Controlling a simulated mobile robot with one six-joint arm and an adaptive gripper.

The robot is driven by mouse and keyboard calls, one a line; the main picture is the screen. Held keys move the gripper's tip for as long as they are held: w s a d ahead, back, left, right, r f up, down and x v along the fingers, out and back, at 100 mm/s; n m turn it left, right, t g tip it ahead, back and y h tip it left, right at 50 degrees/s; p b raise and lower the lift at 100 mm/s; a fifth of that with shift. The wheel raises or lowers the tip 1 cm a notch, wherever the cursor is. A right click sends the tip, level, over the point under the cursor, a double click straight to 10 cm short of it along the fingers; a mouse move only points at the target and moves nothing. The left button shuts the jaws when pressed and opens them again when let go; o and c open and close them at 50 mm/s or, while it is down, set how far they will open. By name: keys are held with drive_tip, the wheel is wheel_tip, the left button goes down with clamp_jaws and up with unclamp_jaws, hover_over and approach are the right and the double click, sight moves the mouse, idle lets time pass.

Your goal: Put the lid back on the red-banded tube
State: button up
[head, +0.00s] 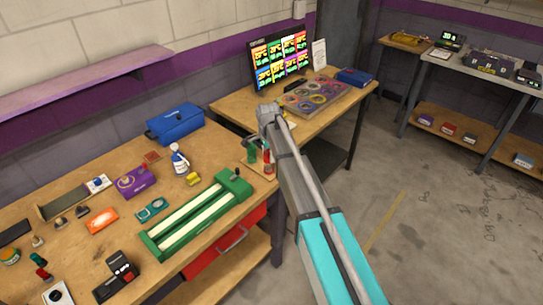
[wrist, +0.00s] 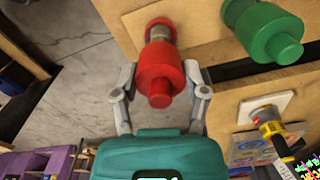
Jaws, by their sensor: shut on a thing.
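In the wrist view my gripper (wrist: 162,72) has a finger on each side of a red lid-like cylinder with a small round knob (wrist: 160,90), and is shut on it. Directly beyond it and in line with it is a grey section with a red band (wrist: 158,26), the red-banded tube, against the wooden board. I cannot tell whether the lid touches the tube or is fully seated. In the head view the red piece (head: 267,156) shows at the bench corner below the end of my arm; the fingers are hard to make out there.
A green-capped tube (wrist: 266,32) stands close beside the red one. A white plate with a yellow and grey fitting (wrist: 268,122) is nearby. A green slotted track (head: 197,214) lies on the bench, left of the tubes. A second table with a monitor (head: 279,60) stands behind.

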drive_tip(key=shift+f+b, duration=0.3)
drive_tip(key=shift+f, duration=0.25)
drive_tip(key=shift+f, duration=0.15)
idle(2.2)
drive_tip(key=o, duration=0.8)
drive_tip(key=shift+o, duration=0.3)
drive_tip(key=shift+w, duration=0.1)
drive_tip(key=shift+r+p, duration=3.35)
drive_tip(key=shift+r, duration=0.2)
